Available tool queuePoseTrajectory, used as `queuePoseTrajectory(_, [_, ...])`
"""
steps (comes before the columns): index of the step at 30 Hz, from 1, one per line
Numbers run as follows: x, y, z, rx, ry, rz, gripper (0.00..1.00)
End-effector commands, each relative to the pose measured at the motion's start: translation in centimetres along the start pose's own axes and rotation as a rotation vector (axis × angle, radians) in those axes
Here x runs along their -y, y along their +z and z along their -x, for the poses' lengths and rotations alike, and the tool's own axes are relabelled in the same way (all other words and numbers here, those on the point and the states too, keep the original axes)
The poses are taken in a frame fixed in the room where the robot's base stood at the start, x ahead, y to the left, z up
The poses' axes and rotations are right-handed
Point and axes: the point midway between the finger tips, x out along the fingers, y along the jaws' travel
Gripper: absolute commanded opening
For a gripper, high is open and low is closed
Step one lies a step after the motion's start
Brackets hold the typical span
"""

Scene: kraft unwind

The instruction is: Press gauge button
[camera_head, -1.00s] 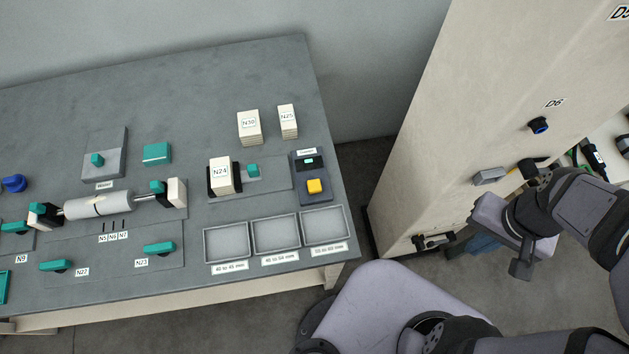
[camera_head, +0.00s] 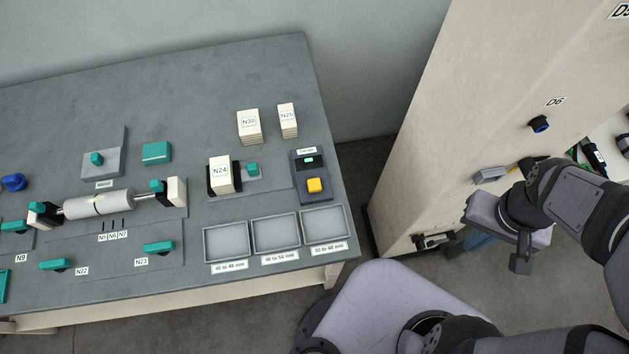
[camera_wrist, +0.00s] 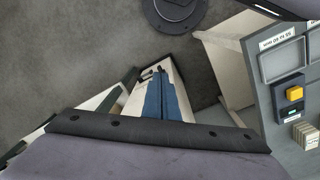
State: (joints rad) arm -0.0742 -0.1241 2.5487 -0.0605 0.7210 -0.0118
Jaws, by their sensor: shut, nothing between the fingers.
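The yellow button (camera_head: 314,186) sits on a dark box (camera_head: 311,197) with a small lit green display, at the table's right edge. The yellow button also shows at the right of the wrist view (camera_wrist: 294,93). Just left of the box, a cream block marked N24 (camera_head: 220,174) stands in a black holder beside a teal slider (camera_head: 253,169). My gripper (camera_head: 485,213) is shut and empty, well to the right of the table, in front of the cabinet. Its dark front edge shows low in the wrist view (camera_wrist: 150,132); the fingertips are hard to make out.
Three shallow trays (camera_head: 252,236) line the table's front right. Blocks N30 (camera_head: 249,127) and N25 (camera_head: 287,120) stand behind. A grey roll (camera_head: 97,204) lies in a mount at left. The cream cabinet (camera_head: 420,150) is close to my gripper. A floor gap separates table and cabinet.

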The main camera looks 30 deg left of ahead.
Motion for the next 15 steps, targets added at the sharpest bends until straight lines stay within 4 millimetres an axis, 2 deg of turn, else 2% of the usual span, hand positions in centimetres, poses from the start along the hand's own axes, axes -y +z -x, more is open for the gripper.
queuePoseTrajectory(8, [2.8,-1.7,-0.4,-0.008,0.134,0.438,0.0])
queuePoseTrajectory(15, [6.9,-3.9,-0.1,-0.052,0.289,0.9,0.0])
